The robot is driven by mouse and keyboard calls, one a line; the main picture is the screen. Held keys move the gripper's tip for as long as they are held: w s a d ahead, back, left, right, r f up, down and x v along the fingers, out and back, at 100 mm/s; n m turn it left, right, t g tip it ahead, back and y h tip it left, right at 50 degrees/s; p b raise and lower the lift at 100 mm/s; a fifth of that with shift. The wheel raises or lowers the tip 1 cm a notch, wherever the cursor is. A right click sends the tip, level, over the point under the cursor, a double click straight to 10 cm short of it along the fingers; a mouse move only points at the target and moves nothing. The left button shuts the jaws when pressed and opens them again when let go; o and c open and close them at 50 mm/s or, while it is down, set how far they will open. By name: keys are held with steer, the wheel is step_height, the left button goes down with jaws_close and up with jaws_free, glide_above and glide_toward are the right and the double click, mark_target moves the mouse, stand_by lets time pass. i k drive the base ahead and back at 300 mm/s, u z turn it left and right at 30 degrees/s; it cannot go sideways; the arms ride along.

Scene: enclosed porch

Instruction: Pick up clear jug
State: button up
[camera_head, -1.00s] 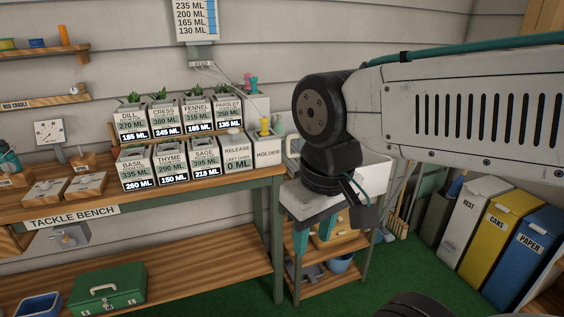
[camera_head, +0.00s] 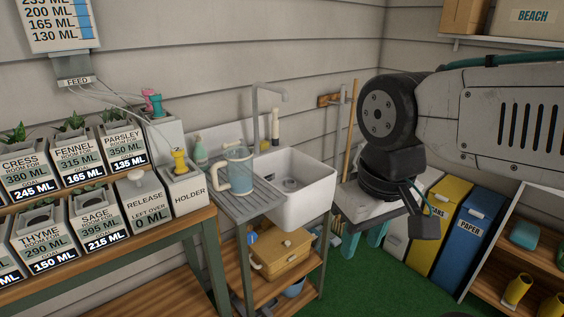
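The clear jug (camera_head: 240,173) stands upright on the slatted draining board (camera_head: 247,207), left of the white sink (camera_head: 306,202). It is see-through with a bluish tint and has a pale handle at its lower left. My gripper (camera_head: 362,242) hangs pointing down to the right of the sink, well apart from the jug. Its two teal fingers are spread, and nothing shows between them. The gripper body hides part of the fingers.
A grey tap (camera_head: 265,115) rises behind the jug. A soap bottle (camera_head: 200,152) and the holder box (camera_head: 183,188) with a yellow plug stand to its left. A wooden box (camera_head: 282,255) sits on the shelf below. Yellow (camera_head: 437,230) and blue bins (camera_head: 468,235) stand at right.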

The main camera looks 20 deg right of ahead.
mark_target(238, 161)
steer(key=z, duration=0.4)
steer(key=i, duration=1.15)
steer(key=u, duration=0.35)
